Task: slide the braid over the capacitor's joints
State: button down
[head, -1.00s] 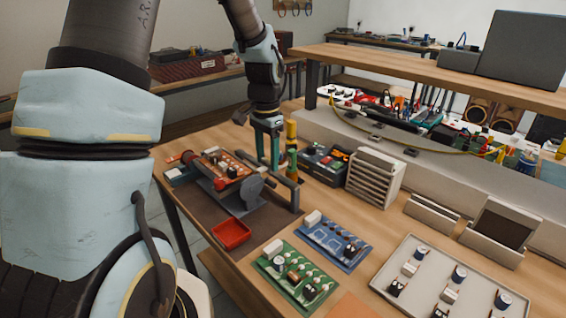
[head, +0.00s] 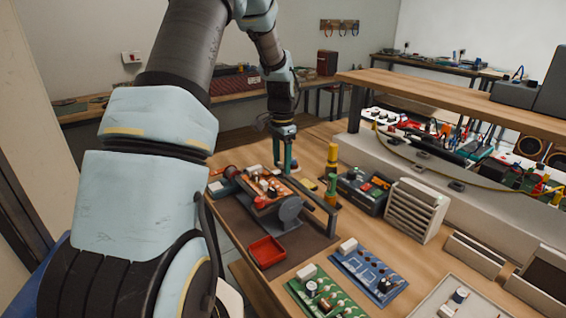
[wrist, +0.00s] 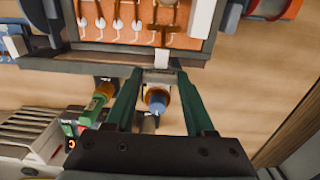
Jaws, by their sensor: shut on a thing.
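An orange circuit board (head: 266,188) is held in a dark holder (head: 292,212) on the bench. I cannot tell which joints are the capacitor's. My gripper (head: 285,168) is at the board's far edge. In the wrist view my gripper (wrist: 158,74) is shut on a small grey piece, from which a short pale strip (wrist: 162,57) reaches to the board's edge. This looks like the braid. Whether it touches a joint is unclear.
A red tray (head: 267,252) lies in front of the holder. Blue (head: 368,272) and green (head: 325,296) boards lie nearer. A grey slotted rack (head: 416,211) stands to the right.

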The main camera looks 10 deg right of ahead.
aim_at(281, 164)
jog(key=shift+c, duration=1.2)
grip_release()
jog(key=shift+w, duration=0.2)
jog(key=shift+r, duration=0.1)
notch_tip(281, 164, up, 11)
jog(key=b, duration=0.2)
jog(key=shift+a+f, duration=0.1)
jog(key=shift+f, duration=0.1)
jog(key=s+a+f+n, duration=0.3)
jog(key=s+a+n, duration=0.2)
jog(key=s, duration=0.5)
jog(key=s+a+f+n+t, duration=0.1)
jog(key=s+a+f+n, duration=0.2)
jog(key=s+a+n, duration=0.3)
jog(key=s+a, duration=0.4)
jog(key=s, duration=0.1)
jog(key=shift+a+f+t, duration=0.3)
jog(key=shift+f, duration=0.1)
